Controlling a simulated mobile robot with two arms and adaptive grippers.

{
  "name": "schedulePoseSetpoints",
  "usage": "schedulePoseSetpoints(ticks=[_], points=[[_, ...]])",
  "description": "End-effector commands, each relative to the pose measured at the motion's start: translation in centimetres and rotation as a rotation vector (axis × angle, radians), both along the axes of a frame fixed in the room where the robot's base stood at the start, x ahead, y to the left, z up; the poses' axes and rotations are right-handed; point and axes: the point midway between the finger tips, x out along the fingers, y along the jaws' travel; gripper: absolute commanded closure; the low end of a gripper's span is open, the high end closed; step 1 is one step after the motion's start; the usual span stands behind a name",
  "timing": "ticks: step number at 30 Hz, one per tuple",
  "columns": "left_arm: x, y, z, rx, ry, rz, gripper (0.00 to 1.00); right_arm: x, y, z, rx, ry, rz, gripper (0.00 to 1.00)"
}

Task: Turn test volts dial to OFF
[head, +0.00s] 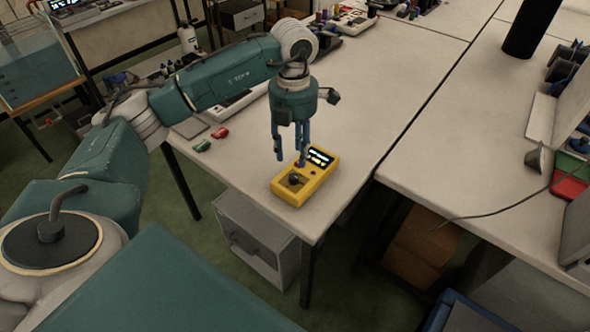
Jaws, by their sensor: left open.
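A yellow handheld tester (306,178) lies on the near end of the white table, with a lit display at its far end. Its round dark dial (295,180) sits on the near half of its face. The dial's pointer and markings are too small to read. My left gripper (289,160) points down above the tester, its fingers apart and empty. The fingers hang over the far left part of the tester, just beyond the dial. I cannot tell whether a fingertip touches the case. My right gripper is not in view.
Red and green small items (220,133) lie left of the tester at the table (385,85) edge. The table right of the tester is clear. A second table (450,150) with a dark cable stands to the right. A grey cabinet (255,240) is below.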

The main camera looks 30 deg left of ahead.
Motion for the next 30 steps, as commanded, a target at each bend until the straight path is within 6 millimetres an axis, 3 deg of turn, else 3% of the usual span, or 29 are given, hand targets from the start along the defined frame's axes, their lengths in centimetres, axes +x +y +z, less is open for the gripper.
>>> schedulePoseSetpoints(ticks=[6,12,25,30], points=[[-0.1,0.0,-4.2,-0.002,0.006,0.001,0.60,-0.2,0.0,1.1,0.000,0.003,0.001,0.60],[-0.1,-0.1,-7.2,-0.003,0.002,-0.001,0.60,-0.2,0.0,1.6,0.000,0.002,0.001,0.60],[0.0,-0.1,-8.4,-0.003,-0.001,-0.002,0.60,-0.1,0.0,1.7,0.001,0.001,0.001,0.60],[0.0,-0.1,-8.4,-0.003,-0.001,-0.002,0.92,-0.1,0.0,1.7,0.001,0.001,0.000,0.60]])
